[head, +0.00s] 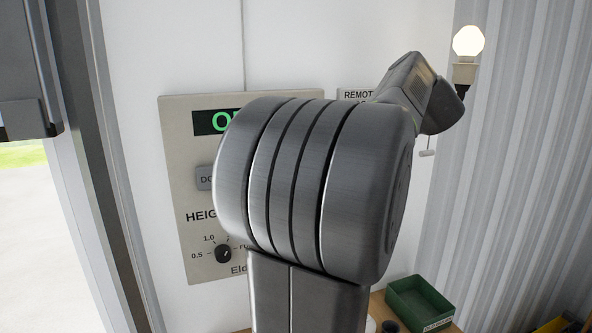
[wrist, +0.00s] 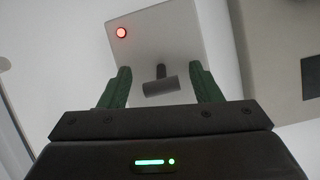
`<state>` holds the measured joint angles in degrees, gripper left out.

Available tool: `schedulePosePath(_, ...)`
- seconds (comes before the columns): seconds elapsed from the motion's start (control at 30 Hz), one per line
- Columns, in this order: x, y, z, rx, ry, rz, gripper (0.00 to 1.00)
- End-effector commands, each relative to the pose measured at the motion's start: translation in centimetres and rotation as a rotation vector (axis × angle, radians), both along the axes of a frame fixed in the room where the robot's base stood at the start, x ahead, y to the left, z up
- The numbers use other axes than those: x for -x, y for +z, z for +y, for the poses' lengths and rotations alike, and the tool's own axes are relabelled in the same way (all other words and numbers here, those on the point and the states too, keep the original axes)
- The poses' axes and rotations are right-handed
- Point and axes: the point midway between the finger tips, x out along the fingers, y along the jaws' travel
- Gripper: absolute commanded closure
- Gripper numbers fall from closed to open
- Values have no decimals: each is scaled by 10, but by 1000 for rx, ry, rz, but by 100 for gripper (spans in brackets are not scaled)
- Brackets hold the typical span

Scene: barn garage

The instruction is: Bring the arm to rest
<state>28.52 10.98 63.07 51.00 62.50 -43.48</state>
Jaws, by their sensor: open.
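My gripper (wrist: 160,66) is open in the wrist view, its two green fingers apart. A pale box (wrist: 178,32) with a lit red light (wrist: 121,33) is in front of it. A dark T-shaped handle (wrist: 160,84) on the box shows between the fingers; I cannot tell whether they touch it. In the head view my arm (head: 310,185) is raised across the middle and bends away to the upper right. The gripper's fingers are hidden there.
My arm partly covers a beige wall panel (head: 180,150) with a green display and a black knob (head: 223,253). A lit bulb (head: 468,42) is at upper right, close to the arm. A green bin (head: 418,303) sits on a wooden surface below. A doorway opens at left.

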Motion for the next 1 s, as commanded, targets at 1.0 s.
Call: schedulePosePath(1.0, 3, -26, -1, -187, -1, -509, 42)
